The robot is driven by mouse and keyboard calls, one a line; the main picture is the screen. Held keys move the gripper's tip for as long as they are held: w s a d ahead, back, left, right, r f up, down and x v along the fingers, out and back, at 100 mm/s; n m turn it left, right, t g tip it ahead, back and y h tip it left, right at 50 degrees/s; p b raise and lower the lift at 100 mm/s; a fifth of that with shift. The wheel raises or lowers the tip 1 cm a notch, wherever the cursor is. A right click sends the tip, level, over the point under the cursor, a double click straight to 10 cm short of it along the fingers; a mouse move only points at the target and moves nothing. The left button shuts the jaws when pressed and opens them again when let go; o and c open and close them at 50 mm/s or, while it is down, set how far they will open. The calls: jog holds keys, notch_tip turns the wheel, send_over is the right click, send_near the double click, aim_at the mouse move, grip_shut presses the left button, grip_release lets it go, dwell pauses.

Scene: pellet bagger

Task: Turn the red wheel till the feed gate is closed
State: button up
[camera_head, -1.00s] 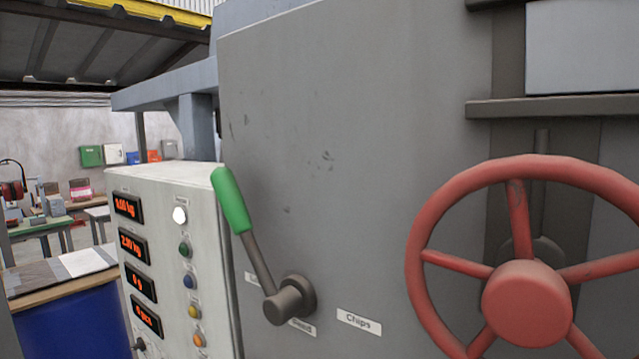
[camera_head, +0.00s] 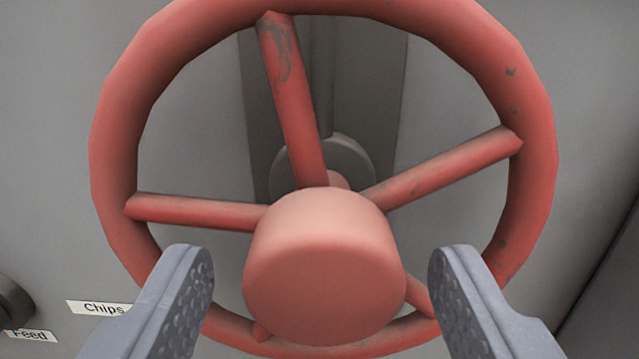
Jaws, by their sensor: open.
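The red wheel (camera_head: 112,135) fills most of the view, with a round red hub (camera_head: 325,265) in front and several spokes joining it to the rim. One spoke leans up and slightly left. My gripper (camera_head: 320,275) is open, its two grey fingers apart to the left and right of the hub. The fingers overlap the lower rim in the picture. I cannot tell whether either finger touches the wheel. The feed gate is not visible in this view; a dark vertical channel (camera_head: 385,95) shows behind the wheel.
A grey machine panel (camera_head: 50,150) stands behind the wheel. A "Chips" label (camera_head: 98,308) and a "Feed" label (camera_head: 30,335) are at lower left. Part of a dark round lever hub (camera_head: 12,300) shows at the left edge.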

jog(key=shift+w+d, duration=0.1)
jog(key=shift+w, duration=1)
jog(key=shift+c, duration=0.3)
grip_shut()
